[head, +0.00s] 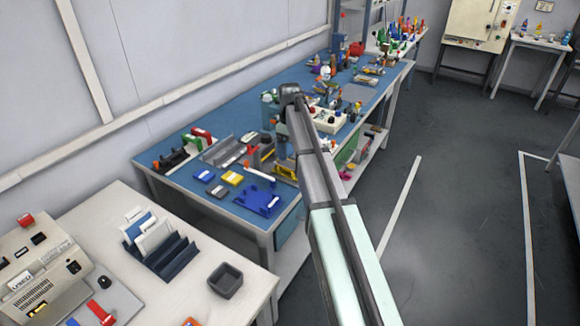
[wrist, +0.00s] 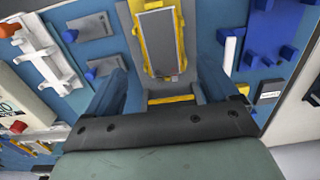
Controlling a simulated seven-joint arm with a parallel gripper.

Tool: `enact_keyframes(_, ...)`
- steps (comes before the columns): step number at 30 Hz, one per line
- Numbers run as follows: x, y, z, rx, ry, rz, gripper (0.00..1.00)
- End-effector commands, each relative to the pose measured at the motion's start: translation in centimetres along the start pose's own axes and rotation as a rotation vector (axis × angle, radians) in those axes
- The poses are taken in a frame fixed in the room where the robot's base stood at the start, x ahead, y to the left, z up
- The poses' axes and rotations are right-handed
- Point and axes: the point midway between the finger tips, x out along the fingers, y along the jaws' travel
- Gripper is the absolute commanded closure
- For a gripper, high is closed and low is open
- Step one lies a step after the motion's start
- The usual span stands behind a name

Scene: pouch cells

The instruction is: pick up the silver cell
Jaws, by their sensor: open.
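A flat silver-grey rectangle, which looks like the silver cell (wrist: 158,42), lies in a yellow-edged frame at the top middle of the wrist view. My gripper (wrist: 162,74) is open, with one blue finger on each side of the lower part of that frame. Nothing is seen held between the fingers. I cannot tell the height of the fingertips above the frame. In the head view my arm reaches over the blue bench and hides most of the gripper. A small grey flat piece (head: 218,192) lies near a blue one (head: 204,176) and a yellow one (head: 232,178).
A blue stand (head: 259,200) sits near the front edge of the blue bench (head: 180,192). A grey rack (head: 228,152) stands behind it. More tools crowd the far end. A white table (head: 205,314) at the lower left carries a dark file rack (head: 162,258) and a box (head: 225,281).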

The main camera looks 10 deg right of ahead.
Motion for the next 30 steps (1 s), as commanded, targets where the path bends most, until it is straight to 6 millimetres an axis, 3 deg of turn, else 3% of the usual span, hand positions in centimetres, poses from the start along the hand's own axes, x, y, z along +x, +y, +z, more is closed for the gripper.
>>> enact_keyframes(8, 1.3, -0.2, 0.2, 0.0, -0.001, -0.001, 0.13)
enact_keyframes(18, 5.2, -0.4, 0.4, 0.001, 0.0, 0.0, 0.13)
enact_keyframes(26, 5.5, -0.3, 0.4, 0.001, 0.001, 0.0, 0.13)
enact_keyframes(30, 5.5, -0.3, 0.4, 0.001, 0.001, 0.0, 0.26)
